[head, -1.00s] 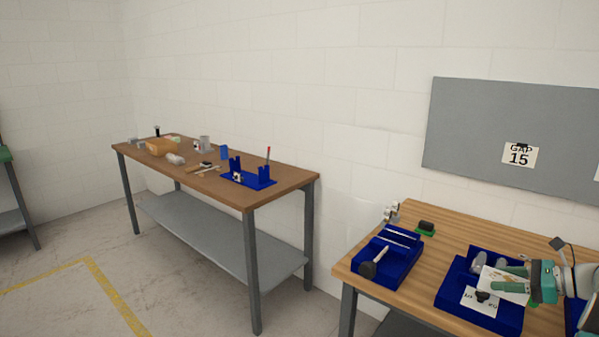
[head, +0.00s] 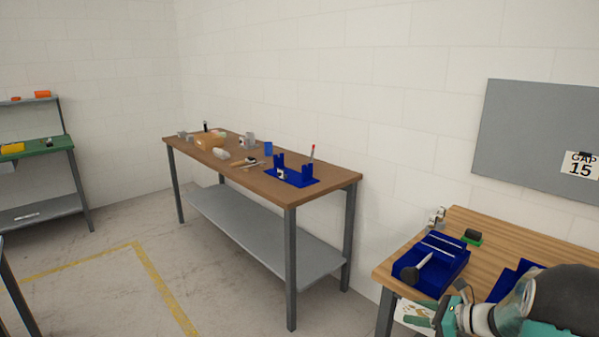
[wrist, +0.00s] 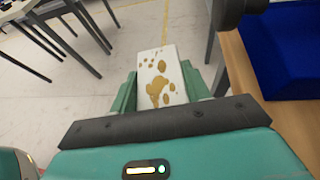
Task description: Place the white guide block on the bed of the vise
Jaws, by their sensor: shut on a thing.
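My gripper (wrist: 159,82) is shut on a white block (wrist: 161,66) with brown spots on its face, held between the two green fingers. In the head view the spotted block (head: 414,309) shows only partly at the bottom, in front of the near table, with my wrist beside it. I take this for the guide block. A blue fixture with two uprights (head: 291,178) stands near that table's right end.
Open floor (head: 85,285) lies at left. A green-topped bench (head: 36,150) stands further left.

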